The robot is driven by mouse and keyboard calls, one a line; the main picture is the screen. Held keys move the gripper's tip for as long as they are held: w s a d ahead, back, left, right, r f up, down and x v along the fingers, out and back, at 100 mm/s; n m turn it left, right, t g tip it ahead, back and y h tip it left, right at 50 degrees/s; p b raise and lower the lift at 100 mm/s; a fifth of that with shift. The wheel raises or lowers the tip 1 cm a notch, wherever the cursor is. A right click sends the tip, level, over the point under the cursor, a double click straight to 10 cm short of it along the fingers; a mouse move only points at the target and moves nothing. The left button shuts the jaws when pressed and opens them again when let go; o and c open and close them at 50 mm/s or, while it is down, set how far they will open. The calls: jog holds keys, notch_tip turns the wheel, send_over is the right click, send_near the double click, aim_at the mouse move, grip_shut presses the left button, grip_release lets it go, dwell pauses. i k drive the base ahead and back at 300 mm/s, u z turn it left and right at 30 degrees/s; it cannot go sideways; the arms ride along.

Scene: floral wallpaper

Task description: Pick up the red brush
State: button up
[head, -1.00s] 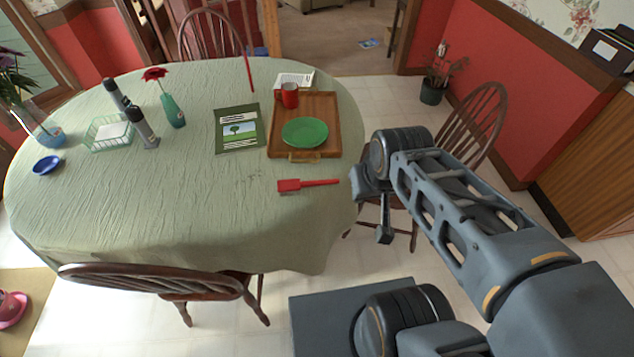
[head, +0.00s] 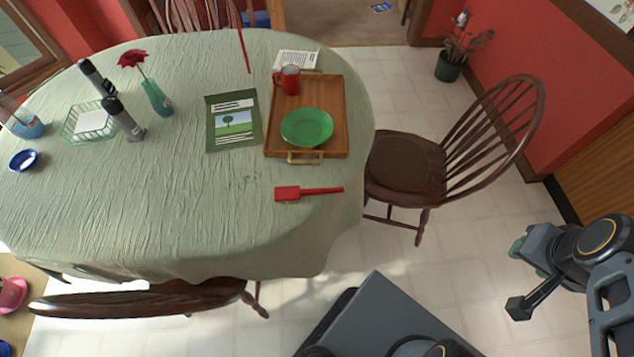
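The red brush (head: 308,192) lies flat on the green tablecloth of the table (head: 200,225), near its right front edge. Its wide head is at the left and its thin handle points right. My gripper (head: 519,278) is off the table at the lower right, over the floor and well to the right of the brush. It is empty of anything I can see.
A wooden tray (head: 338,95) with a green plate (head: 306,127) and red mug (head: 287,79) sits behind the brush. A green booklet (head: 233,122) lies left of the tray. Chairs stand at the right (head: 410,170) and front (head: 150,300). The cloth left of the brush is clear.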

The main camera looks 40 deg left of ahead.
aim_at(283, 194)
jog(key=i, duration=1.1)
jog(key=u, duration=3.7)
